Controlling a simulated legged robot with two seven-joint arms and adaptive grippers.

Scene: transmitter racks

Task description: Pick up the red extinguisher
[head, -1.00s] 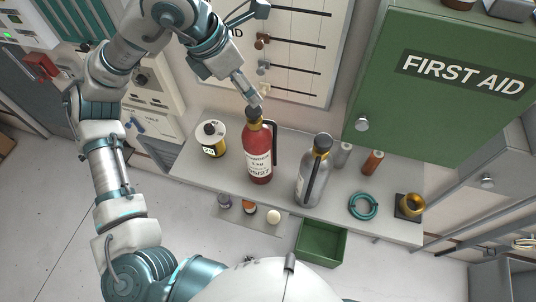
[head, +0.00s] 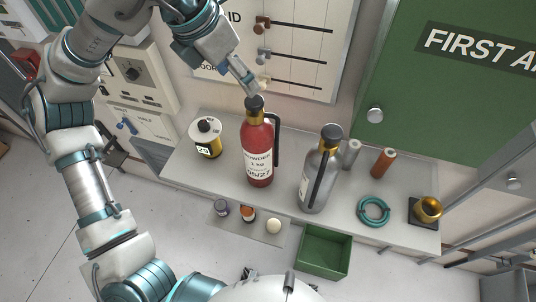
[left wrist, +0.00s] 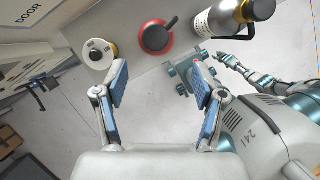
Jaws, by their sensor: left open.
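The red extinguisher (head: 258,155) stands upright on the grey shelf (head: 185,172), with a black top, a brass-coloured collar and a white label. In the left wrist view the red extinguisher (left wrist: 156,38) shows from above, beyond the fingertips and between their lines. My left gripper (head: 250,84) is above and just behind the extinguisher's top in the head view. In the left wrist view my left gripper (left wrist: 161,80) is open, its two blue-padded fingers apart with nothing between them. A gripper in the distance in the left wrist view, probably my right one (left wrist: 228,60), is small and unclear.
A silver extinguisher (head: 320,170) stands right of the red one, and a yellow-black canister (head: 206,138) stands left. A teal ring (head: 373,211) and a brass object (head: 428,208) lie farther right. A green first aid cabinet (head: 455,90) overhangs the right side. A green bin (head: 322,252) sits below.

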